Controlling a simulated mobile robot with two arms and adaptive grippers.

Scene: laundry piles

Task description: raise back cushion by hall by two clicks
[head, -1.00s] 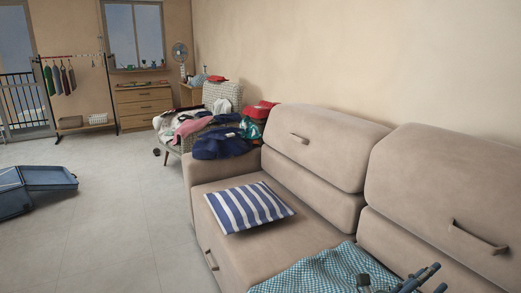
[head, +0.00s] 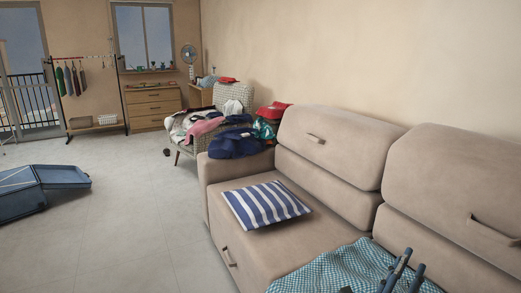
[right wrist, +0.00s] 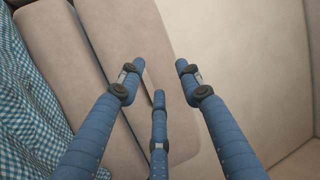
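The beige sofa has two raised-looking back cushions. The far back cushion (head: 335,160), nearer the armchair, has a small strap handle (head: 315,138) high on its front. The near back cushion (head: 455,185) has a larger strap handle (head: 495,232) at the right. I cannot tell which one is by the hall. My right gripper (head: 408,262) is low in the head view, in front of the near side of the sofa. In the right wrist view its blue fingers (right wrist: 160,66) are spread and empty, facing beige upholstery. My left gripper is out of view.
A blue-striped pillow (head: 265,204) and a teal checked cloth (head: 335,271) lie on the seat. Clothes (head: 234,143) cover the far armrest, and more are heaped on an armchair (head: 236,95). An open blue suitcase (head: 40,190) lies on the floor left. Floor between is clear.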

